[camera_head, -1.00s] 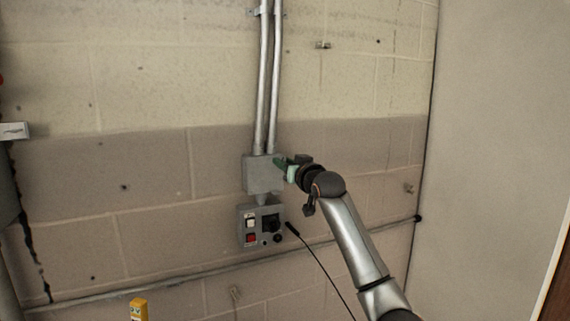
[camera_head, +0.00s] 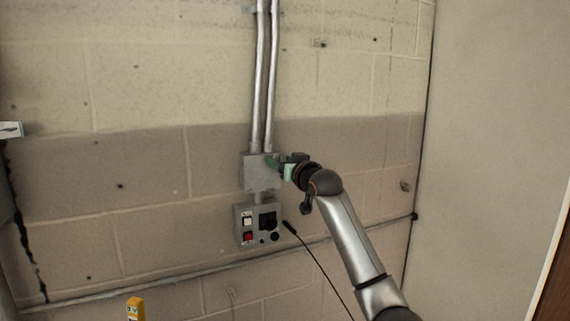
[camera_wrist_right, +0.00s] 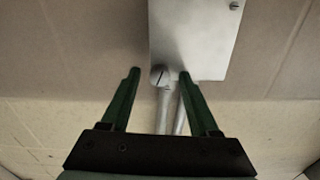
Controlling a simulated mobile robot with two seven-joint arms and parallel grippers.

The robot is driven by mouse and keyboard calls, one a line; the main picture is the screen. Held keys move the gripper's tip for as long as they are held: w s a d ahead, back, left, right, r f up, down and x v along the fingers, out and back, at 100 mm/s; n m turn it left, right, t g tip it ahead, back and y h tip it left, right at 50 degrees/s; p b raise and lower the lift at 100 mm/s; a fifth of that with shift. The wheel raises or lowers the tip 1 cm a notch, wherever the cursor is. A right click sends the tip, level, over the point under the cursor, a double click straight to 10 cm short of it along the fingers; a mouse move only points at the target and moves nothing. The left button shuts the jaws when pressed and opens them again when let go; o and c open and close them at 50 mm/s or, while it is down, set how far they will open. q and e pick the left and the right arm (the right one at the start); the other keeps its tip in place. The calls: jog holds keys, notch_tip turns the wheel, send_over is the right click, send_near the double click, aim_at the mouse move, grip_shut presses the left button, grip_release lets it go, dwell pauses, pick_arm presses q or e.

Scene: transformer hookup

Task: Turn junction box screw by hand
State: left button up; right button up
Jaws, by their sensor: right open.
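The grey junction box (camera_head: 258,178) is fixed to the block wall, with two metal conduits running up from it. In the right wrist view the box (camera_wrist_right: 196,38) shows a slotted screw (camera_wrist_right: 159,75) at its near corner and another screw (camera_wrist_right: 234,5) at a far corner. My right gripper (camera_head: 272,161) reaches from the right to the box's upper right part. In the wrist view its green fingers (camera_wrist_right: 158,74) are apart, one on each side of the slotted screw. Whether they touch the box I cannot tell. My left gripper is out of view.
Below the box hangs a grey switch box (camera_head: 257,223) with white and red buttons and a black knob. A black cable (camera_head: 318,262) hangs at its right. A horizontal pipe (camera_head: 180,281) crosses the lower wall. A yellow object (camera_head: 135,309) stands at lower left.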

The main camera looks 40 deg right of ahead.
jog(key=shift+s+a+f+b, duration=0.15)
jog(key=shift+s+b, duration=0.15)
jog(key=shift+s, duration=0.25)
jog(key=b+v, duration=0.3)
jog(key=v, duration=0.8)
jog(key=shift+s, duration=0.15)
jog(key=shift+b, duration=0.3)
